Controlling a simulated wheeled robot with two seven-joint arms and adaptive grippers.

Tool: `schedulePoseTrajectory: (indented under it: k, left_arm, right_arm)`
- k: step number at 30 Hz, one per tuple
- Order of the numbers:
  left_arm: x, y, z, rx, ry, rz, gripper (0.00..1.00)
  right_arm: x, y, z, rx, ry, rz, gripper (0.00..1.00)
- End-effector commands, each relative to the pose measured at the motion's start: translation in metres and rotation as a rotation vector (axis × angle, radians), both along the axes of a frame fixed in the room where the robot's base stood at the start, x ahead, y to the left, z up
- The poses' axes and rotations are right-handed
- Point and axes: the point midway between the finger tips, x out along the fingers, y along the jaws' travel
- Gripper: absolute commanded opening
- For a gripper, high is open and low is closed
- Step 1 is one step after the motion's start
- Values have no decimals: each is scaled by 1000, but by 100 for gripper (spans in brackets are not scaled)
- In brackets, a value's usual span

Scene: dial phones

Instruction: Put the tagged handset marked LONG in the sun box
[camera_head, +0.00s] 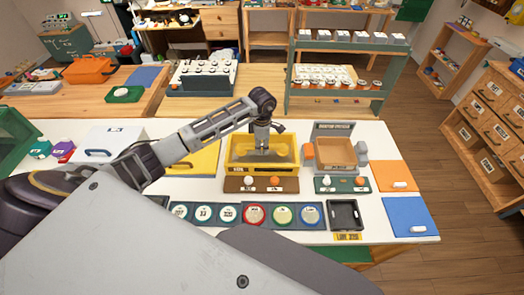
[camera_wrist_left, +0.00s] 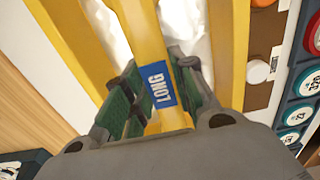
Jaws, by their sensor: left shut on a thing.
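A yellow handset (camera_wrist_left: 150,45) with a blue tag reading LONG (camera_wrist_left: 156,86) runs between the fingers of my left gripper (camera_wrist_left: 152,102) in the left wrist view. The gripper is shut on it, around the tagged part. In the head view my left gripper (camera_head: 263,148) points down into a yellow box (camera_head: 233,164) with a pale, crumpled lining; the handset cannot be made out there. A dark, open square tray (camera_head: 334,225) stands at the front right with a yellow label (camera_head: 347,237) too small to read. I cannot tell which container is the sun box. My right gripper is not in view.
A brown button panel (camera_head: 232,185) lies in front of the yellow box. Several round coloured dials (camera_head: 254,215) line the front. An open wooden box (camera_head: 341,152) stands to the right, with orange (camera_head: 391,174) and blue (camera_head: 404,212) mats beyond. A shelf rises behind.

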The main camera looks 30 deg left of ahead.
Motion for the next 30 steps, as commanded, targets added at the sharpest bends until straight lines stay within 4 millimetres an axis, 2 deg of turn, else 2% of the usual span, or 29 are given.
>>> schedulePoseTrajectory:
  k: [9,23,24,29,30]
  left_arm:
    - [0,-1,-29,-2,1,0,0]
    - [0,0,-34,-1,0,-1,0]
    - [-1,0,-35,0,1,-1,27]
    - [-1,0,-34,0,1,-1,47]
    - [-1,0,-34,0,1,-1,47]
  right_arm:
    - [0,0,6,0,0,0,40]
    - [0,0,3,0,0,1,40]
    - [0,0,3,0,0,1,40]
    - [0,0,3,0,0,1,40]
    - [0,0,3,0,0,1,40]
